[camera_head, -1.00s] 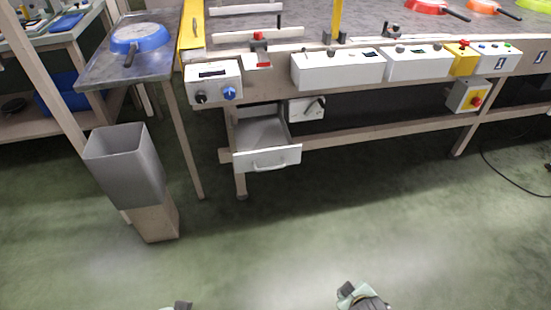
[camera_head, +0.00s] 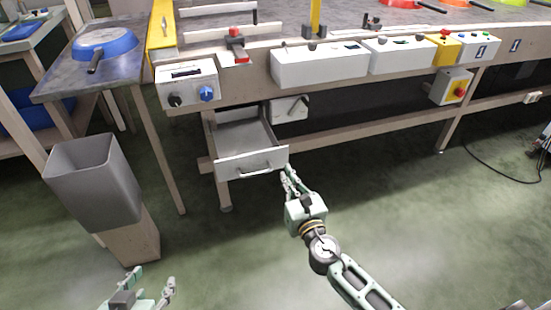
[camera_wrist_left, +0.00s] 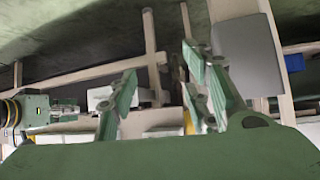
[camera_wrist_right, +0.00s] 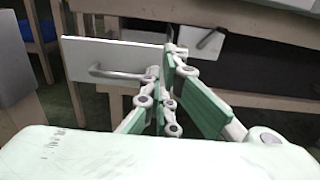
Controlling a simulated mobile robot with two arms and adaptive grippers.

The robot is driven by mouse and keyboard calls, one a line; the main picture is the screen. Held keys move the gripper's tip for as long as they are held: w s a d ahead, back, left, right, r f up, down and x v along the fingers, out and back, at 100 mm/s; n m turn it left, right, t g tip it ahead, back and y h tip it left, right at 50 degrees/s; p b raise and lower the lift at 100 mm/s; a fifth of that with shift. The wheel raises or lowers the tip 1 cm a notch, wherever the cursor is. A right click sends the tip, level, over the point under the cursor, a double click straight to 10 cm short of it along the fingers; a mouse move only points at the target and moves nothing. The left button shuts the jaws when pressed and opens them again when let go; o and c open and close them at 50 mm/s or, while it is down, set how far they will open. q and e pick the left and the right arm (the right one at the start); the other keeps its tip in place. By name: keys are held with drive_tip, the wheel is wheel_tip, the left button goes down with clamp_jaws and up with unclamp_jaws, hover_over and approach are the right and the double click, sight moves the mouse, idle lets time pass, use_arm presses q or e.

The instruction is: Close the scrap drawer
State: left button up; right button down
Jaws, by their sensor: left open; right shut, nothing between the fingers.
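The scrap drawer (camera_head: 251,160) is pulled out under the bench, with its white front panel, grey handle and empty grey inside showing. My right gripper (camera_head: 287,174) is shut and empty at the right end of the drawer front. In the right wrist view the drawer front (camera_wrist_right: 85,58) and its bar handle lie left of the fingers (camera_wrist_right: 163,90); I cannot tell whether they touch the panel. My left gripper (camera_head: 150,283) is open and empty, low over the floor and left of the drawer. Its spread fingers also show in the left wrist view (camera_wrist_left: 160,85).
A grey bin (camera_head: 93,180) on a wooden block stands left of the drawer. A side table (camera_head: 65,80) carries a blue pan (camera_head: 104,44). The floor in front is clear; a black cable (camera_head: 500,172) lies at right.

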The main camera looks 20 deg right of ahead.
sight(274, 152)
drive_tip(key=w+b, duration=0.1)
drive_tip(key=w, duration=0.8)
drive_tip(key=shift+a, duration=0.1)
use_arm(q)
drive_tip(key=w+d+r+t+h, duration=0.1)
drive_tip(key=w+d+r+t, duration=0.1)
drive_tip(key=w+r+t, duration=0.2)
drive_tip(key=shift+w+r, duration=0.25)
drive_tip(key=shift+r, duration=0.95)
use_arm(e)
drive_tip(key=shift+w, duration=0.25)
use_arm(q)
drive_tip(key=shift+b, duration=0.3)
